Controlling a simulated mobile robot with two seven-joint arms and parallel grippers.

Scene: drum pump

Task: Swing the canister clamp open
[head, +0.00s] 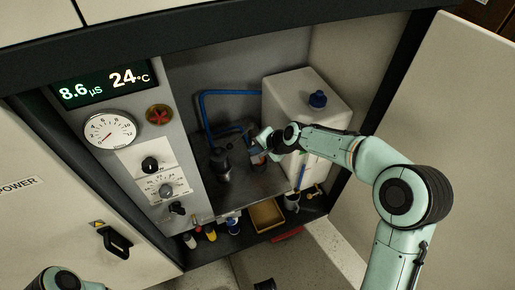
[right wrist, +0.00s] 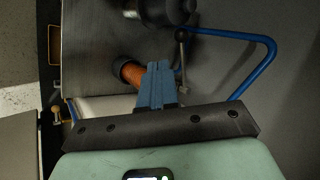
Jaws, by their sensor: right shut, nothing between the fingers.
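My right gripper (head: 262,140) reaches into the open cabinet, beside the white tank. In the right wrist view its blue fingers (right wrist: 155,84) are together with nothing between them. An orange canister (right wrist: 131,73) with a dark ring around its end lies just left of the fingertips; I cannot tell whether they touch. A thin metal rod with a dark round knob (right wrist: 181,35) stands just right of the fingers. It may be the clamp's lever, but I cannot tell. The canister (head: 257,157) is partly hidden below the gripper in the head view. My left gripper is out of view.
A dark pump (head: 221,164) stands left of the gripper. A blue pipe (head: 201,108) runs behind it. The white tank (head: 292,92) with a blue cap is close on the right. Small bottles (head: 210,234) and a yellow tray (head: 267,216) are below. The cabinet door (head: 445,110) is open.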

